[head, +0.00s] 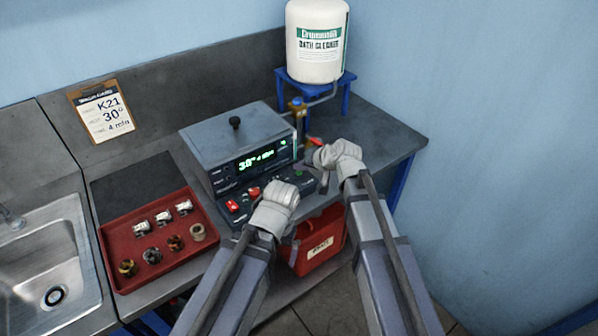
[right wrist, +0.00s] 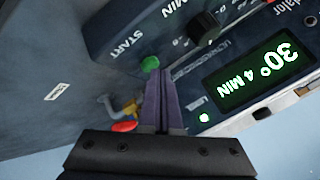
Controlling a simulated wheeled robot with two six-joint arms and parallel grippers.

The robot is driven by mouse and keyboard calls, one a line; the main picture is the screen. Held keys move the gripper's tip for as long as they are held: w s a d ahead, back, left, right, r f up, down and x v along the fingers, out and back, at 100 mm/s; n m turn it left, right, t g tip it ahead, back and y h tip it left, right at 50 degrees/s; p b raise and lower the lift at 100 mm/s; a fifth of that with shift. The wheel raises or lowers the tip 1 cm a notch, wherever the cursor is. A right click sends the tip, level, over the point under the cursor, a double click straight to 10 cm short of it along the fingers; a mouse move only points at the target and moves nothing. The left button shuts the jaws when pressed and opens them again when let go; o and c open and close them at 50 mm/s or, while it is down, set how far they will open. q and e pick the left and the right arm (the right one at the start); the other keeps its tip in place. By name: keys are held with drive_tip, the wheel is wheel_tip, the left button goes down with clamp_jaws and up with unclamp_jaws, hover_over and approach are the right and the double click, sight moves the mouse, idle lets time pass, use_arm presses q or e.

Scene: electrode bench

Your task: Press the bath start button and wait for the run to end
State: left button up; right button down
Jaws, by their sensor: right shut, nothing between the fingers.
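The bath (head: 225,140) is a grey box with a lid. Its lit green display (head: 257,158) reads 30° and 4 MIN, and it also shows in the right wrist view (right wrist: 258,77). A green button (right wrist: 150,63) beside the word START is on its front panel. My right gripper (right wrist: 153,82) is shut and empty, its fingertips just beside the green button; I cannot tell whether they touch it. In the head view my right gripper (head: 316,158) is at the panel's right end. My left gripper (head: 258,206) is in front of the panel; its fingertips are unclear.
A red tray (head: 117,244) with several small metal parts lies left of the bath. A sink (head: 50,250) is at far left. A card (head: 101,111) reads K21, 30°, 4 min. A cleaner tank (head: 318,45) stands behind on a blue stand. A red bin (head: 318,250) sits below.

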drive_tip(key=shift+f, duration=0.25)
drive_tip(key=shift+r, duration=0.1)
idle(0.4)
drive_tip(key=shift+r+p, duration=0.7)
drive_tip(key=shift+r, duration=0.1)
wheel_tip(320, 180, up, 5)
drive_tip(key=p, duration=0.5)
idle(0.6)
